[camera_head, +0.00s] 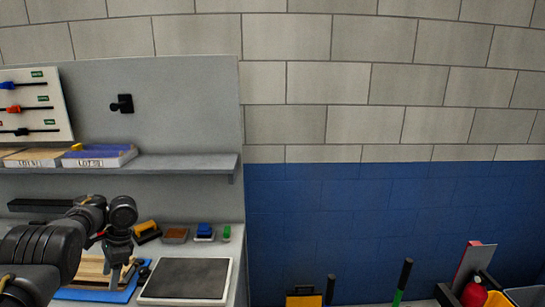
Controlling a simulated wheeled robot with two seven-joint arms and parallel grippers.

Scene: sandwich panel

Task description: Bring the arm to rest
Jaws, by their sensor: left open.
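My left arm comes in from the lower left. Its gripper (117,283) points down over the workbench, in front of a wooden board (88,272) on a blue mat (92,295). The gripper looks open, and I see nothing held in it. I cannot tell whether its tips touch the board or hang above it. My right gripper is not in view.
A dark square pad with a pale rim (187,278) lies right of the gripper. Several small items, including a blue block (204,230), stand behind it. A grey shelf (190,164) carries boxes (100,156). Tool handles and a red container (474,293) are at lower right.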

